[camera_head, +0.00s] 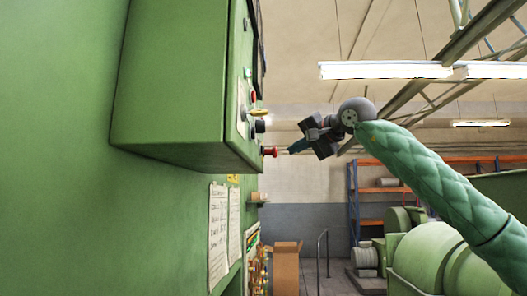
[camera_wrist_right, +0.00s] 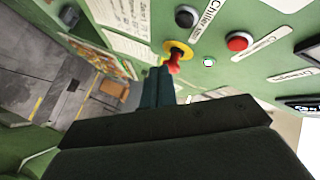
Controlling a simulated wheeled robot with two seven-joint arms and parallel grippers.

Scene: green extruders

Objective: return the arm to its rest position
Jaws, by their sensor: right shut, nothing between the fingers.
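My right arm comes in from the right in the head view, wrapped in a green quilted sleeve. My right gripper (camera_head: 290,150) is raised beside the green control box (camera_head: 180,90), its fingertips close to a red button (camera_head: 270,152) on the box. In the right wrist view the shut, empty fingers (camera_wrist_right: 158,75) point at a red knob on a yellow base (camera_wrist_right: 176,55). Whether they touch it I cannot tell. My left gripper is not in view.
The wrist view shows a black button (camera_wrist_right: 187,17) and another red button (camera_wrist_right: 239,41) on the labelled panel. Paper sheets (camera_head: 218,235) hang below the box. Green machines (camera_head: 435,255) and an orange rack (camera_head: 400,165) stand behind.

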